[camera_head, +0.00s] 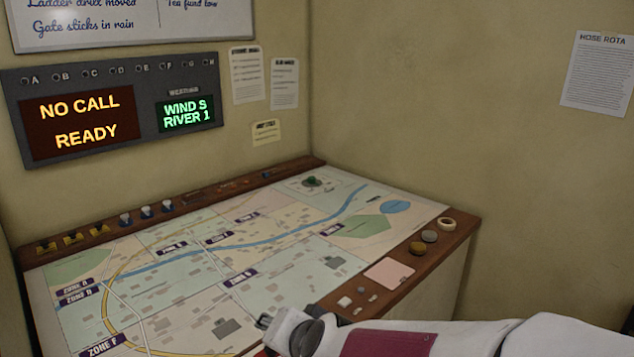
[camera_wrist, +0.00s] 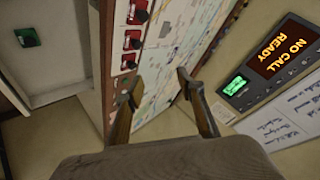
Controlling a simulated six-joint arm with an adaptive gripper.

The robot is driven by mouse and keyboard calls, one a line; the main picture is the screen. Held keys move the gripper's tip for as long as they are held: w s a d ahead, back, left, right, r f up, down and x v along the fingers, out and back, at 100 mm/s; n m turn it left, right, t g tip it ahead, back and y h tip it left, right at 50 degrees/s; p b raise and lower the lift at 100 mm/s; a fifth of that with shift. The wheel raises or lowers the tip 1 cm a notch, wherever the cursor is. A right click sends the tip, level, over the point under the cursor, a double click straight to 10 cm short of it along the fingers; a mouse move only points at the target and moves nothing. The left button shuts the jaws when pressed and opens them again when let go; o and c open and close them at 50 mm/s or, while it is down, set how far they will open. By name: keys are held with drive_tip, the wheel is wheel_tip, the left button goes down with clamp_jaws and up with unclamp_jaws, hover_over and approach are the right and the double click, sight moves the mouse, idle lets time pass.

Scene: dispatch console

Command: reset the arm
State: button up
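My arm reaches in from the lower right of the head view, over the front edge of the console, white with a dark red panel. My gripper (camera_head: 264,321) is at its left end, low over the front part of the map, and only partly shows there. In the wrist view my gripper (camera_wrist: 157,86) has its two dark fingers well apart, with nothing between them. The console's map top (camera_head: 180,290) lies beyond the fingers. Whether the fingers touch the map cannot be told.
A display panel (camera_head: 125,105) reading "NO CALL READY" hangs on the wall. Vehicle-like pieces (camera_head: 125,218) line the back rail. A pink pad (camera_head: 388,273), a tape roll (camera_head: 446,224) and round pieces (camera_head: 417,248) lie along the right rail. Red pieces (camera_wrist: 132,40) show in the wrist view.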

drive_tip(key=s+d+r+n+g+h, duration=0.1)
drive_tip(key=s+d+n+g+h, duration=0.2)
drive_tip(key=s+d, duration=2)
drive_tip(key=shift+s+d+n+g+h, duration=0.15)
drive_tip(key=shift+d+n+g+h, duration=0.2)
drive_tip(key=shift+n+h, duration=0.35)
drive_tip(key=shift+a, duration=0.1)
